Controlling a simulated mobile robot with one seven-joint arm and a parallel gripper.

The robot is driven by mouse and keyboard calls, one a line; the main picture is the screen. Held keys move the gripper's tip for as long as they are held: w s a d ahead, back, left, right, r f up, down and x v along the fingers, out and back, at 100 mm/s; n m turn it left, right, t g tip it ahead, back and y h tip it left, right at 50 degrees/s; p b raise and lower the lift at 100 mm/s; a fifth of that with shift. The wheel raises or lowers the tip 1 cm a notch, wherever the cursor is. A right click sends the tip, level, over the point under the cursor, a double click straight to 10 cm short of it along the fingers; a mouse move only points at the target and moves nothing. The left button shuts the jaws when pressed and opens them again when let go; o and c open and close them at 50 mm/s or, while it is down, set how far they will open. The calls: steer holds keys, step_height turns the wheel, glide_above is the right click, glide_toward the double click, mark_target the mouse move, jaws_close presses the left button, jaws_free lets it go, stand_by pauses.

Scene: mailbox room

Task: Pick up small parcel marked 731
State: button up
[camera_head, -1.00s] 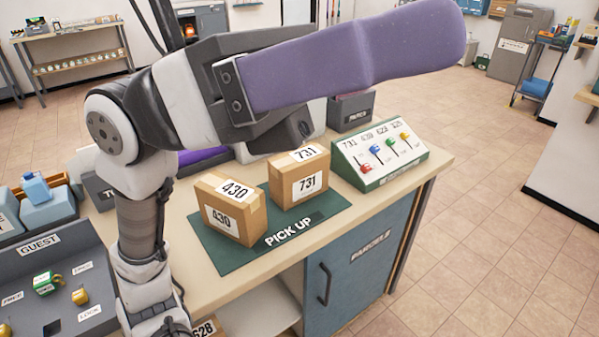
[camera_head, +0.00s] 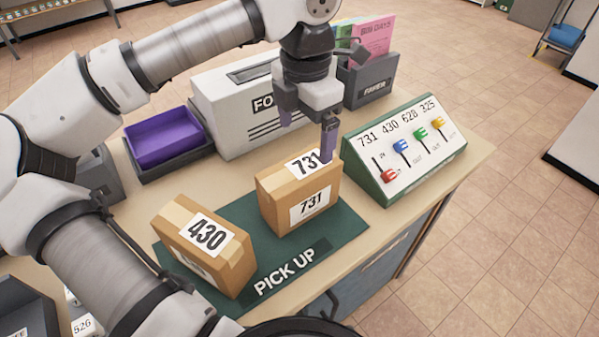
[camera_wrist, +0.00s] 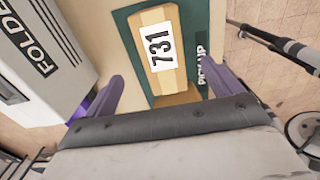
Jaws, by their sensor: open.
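The small parcel marked 731 (camera_head: 283,207) is a brown cardboard box with white labels on its top and front. It stands upright on the right part of the green PICK UP mat (camera_head: 345,219). My gripper (camera_head: 308,135) is open and empty, pointing down above and slightly behind the parcel's top. One purple finger overlaps the top label's edge in the head view; I cannot tell whether it touches. In the wrist view the parcel (camera_wrist: 157,50) lies ahead between and beyond the two purple fingers (camera_wrist: 165,95).
A parcel marked 430 (camera_head: 235,262) stands just left on the mat. A sloped panel with coloured levers (camera_head: 405,150) is close on the right. A white FOLDER box (camera_head: 225,110), a purple tray (camera_head: 163,140) and a grey PAPER holder (camera_head: 372,82) stand behind.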

mark_target(304, 166)
steer(key=f, duration=0.4)
steer(key=f+p, duration=0.1)
steer(key=f, duration=0.3)
steer(key=shift+s, duration=0.2)
steer(key=f, duration=0.1)
steer(key=f+p, duration=0.1)
steer(key=f, duration=0.1)
steer(key=a+f+p, duration=0.1)
steer(key=shift+s+f, duration=0.25)
steer(key=shift+s, duration=0.05)
steer(key=shift+d+f, duration=0.1)
steer(key=shift+f, duration=0.3)
steer(key=shift+c, duration=0.4)
steer(key=c, duration=1.2)
